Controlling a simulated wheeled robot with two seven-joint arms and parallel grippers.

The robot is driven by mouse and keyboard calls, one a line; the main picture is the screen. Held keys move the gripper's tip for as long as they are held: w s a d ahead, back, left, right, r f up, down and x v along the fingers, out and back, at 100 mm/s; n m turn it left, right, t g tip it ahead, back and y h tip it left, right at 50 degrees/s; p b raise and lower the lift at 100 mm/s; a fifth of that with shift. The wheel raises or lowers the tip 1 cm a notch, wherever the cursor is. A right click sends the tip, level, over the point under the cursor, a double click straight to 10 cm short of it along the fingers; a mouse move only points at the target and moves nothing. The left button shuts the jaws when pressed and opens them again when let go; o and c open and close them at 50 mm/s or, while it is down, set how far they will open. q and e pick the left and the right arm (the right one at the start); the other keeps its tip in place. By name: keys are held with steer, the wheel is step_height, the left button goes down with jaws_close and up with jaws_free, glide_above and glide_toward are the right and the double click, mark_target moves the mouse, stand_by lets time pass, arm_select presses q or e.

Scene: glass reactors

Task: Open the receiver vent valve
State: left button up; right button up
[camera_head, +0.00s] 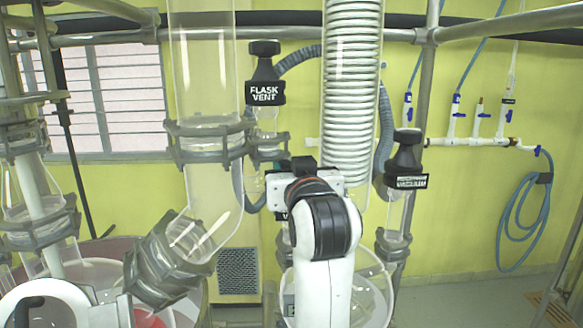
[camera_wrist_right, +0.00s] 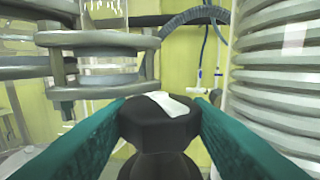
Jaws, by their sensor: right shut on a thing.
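A black valve knob (camera_wrist_right: 150,130) with a pale strip on its top sits between the teal fingers of my right gripper (camera_wrist_right: 160,108) in the wrist view. The right gripper is shut on it. In the head view my right gripper (camera_head: 290,170) is mostly covered by my own white arm and black wrist, which hide the knob. Only a sliver of a dark label shows below the gripper, and its text is not readable. My left gripper does not show.
A black valve marked FLASK VENT (camera_head: 265,82) stands above and left of my gripper. Another labelled black valve (camera_head: 405,165) stands to the right. The coiled glass condenser (camera_head: 352,75) is close above the gripper. A clamped glass column (camera_head: 205,75) and metal frame surround it.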

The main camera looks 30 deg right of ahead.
steer(key=shift+d+r+n+t+y+p, duration=0.15)
steer(key=shift+n+t+y+p, duration=0.2)
steer(key=shift+n+y, duration=0.75)
steer(key=shift+d+f+n+t+y+p, duration=0.15)
steer(key=shift+n+t+y, duration=0.35)
steer(key=shift+y, duration=1)
steer(key=shift+r+n+y, duration=0.1)
steer(key=shift+n+y, duration=0.2)
steer(key=o, duration=1)
steer(key=shift+a, duration=0.1)
